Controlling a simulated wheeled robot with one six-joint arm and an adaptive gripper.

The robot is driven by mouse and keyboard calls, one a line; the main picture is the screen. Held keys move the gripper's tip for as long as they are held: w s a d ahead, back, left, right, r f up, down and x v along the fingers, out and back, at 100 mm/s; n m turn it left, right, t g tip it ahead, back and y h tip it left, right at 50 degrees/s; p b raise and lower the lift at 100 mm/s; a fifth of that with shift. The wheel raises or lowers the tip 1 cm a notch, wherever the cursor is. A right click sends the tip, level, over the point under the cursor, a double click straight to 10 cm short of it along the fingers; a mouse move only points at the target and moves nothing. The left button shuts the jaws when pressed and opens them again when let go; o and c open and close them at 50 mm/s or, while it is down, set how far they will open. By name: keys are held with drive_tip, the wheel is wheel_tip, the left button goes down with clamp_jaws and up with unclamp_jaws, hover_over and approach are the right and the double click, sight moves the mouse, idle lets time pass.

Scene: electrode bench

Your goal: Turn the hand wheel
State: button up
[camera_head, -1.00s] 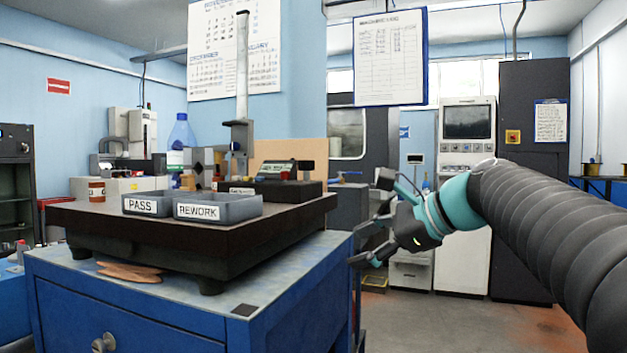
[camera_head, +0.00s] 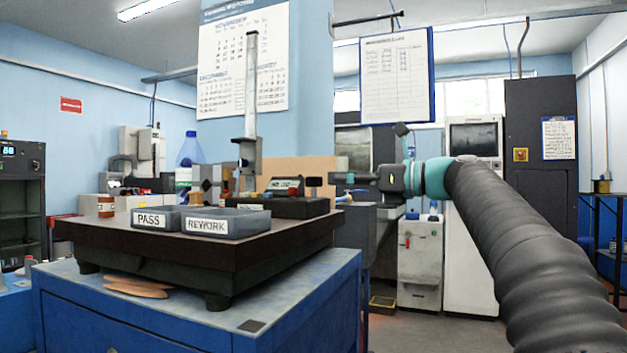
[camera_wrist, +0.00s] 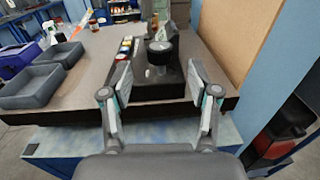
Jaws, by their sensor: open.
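A black round knob, which looks like the hand wheel (camera_wrist: 162,47), stands on top of a black instrument on the dark plate. In the wrist view it lies ahead, between the lines of my two fingers. In the head view the same dark knob (camera_head: 313,182) sits at the right end of the black instrument (camera_head: 285,205). My gripper (camera_wrist: 159,72) is open and empty, with its fingers apart on either side in the wrist view. In the head view my gripper (camera_head: 348,183) points left toward the knob from the right. I cannot tell the exact gap; no contact shows.
The dark plate (camera_head: 180,250) rests on a blue cabinet (camera_head: 300,300). PASS (camera_head: 152,219) and REWORK (camera_head: 215,222) trays stand at its front. A tall upright post (camera_head: 251,90) rises behind them. A tan board (camera_wrist: 240,40) stands close on the right in the wrist view.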

sight(321, 178)
drive_tip(key=x, duration=0.7)
drive_tip(key=shift+a, duration=0.1)
clamp_jaws()
